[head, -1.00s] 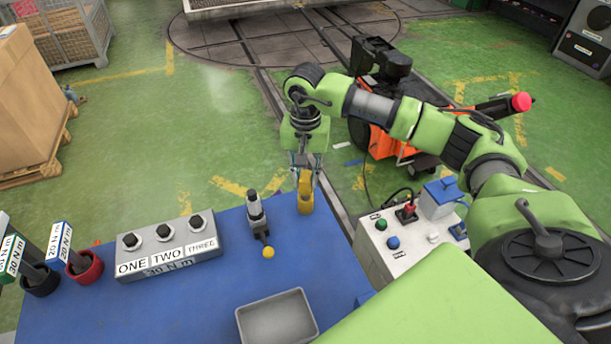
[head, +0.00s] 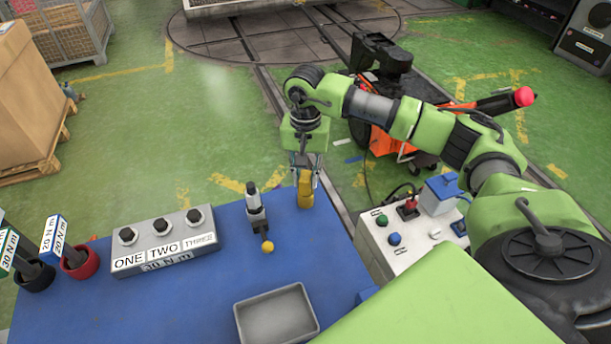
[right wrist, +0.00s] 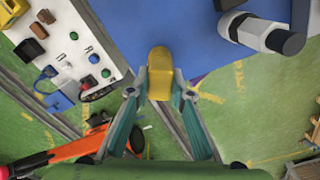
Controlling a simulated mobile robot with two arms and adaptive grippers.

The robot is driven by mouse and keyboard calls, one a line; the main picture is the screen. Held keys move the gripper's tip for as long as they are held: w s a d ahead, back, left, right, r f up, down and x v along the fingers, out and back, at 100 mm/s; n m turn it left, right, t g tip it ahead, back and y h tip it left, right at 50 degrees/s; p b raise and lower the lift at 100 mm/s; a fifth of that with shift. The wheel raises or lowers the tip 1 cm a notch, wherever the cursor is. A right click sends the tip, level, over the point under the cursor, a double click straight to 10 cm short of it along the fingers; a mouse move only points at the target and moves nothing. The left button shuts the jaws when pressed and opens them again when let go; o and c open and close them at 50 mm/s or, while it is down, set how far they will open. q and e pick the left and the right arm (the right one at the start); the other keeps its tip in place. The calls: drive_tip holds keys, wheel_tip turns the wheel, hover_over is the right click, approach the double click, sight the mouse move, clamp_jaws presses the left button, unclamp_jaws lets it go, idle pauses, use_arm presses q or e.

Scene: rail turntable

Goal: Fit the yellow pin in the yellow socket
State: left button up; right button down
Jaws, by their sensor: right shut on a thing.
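My right gripper (head: 305,172) is at the far edge of the blue table (head: 200,290), pointing down. Its fingers are closed on a yellow piece (head: 305,195), apparently the yellow pin. In the right wrist view this piece (right wrist: 160,72) sits between the fingertips (right wrist: 160,88), with its rounded end beyond them. I cannot tell whether its lower end touches the table. I cannot make out a yellow socket; it may be hidden under the piece. My left gripper is out of view.
A grey clamp (head: 256,210) with a yellow-knobbed lever (head: 268,247) stands left of the gripper. A grey tray (head: 276,315) is nearer. A knob box (head: 165,242) is further left. A control box (head: 405,240) stands right. An orange machine (head: 385,145) is behind.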

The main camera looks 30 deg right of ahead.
drive_tip(key=shift+f, duration=0.15)
drive_tip(key=c, duration=1.7)
unclamp_jaws()
wheel_tip(320, 180, up, 12)
drive_tip(key=shift+r, duration=0.1)
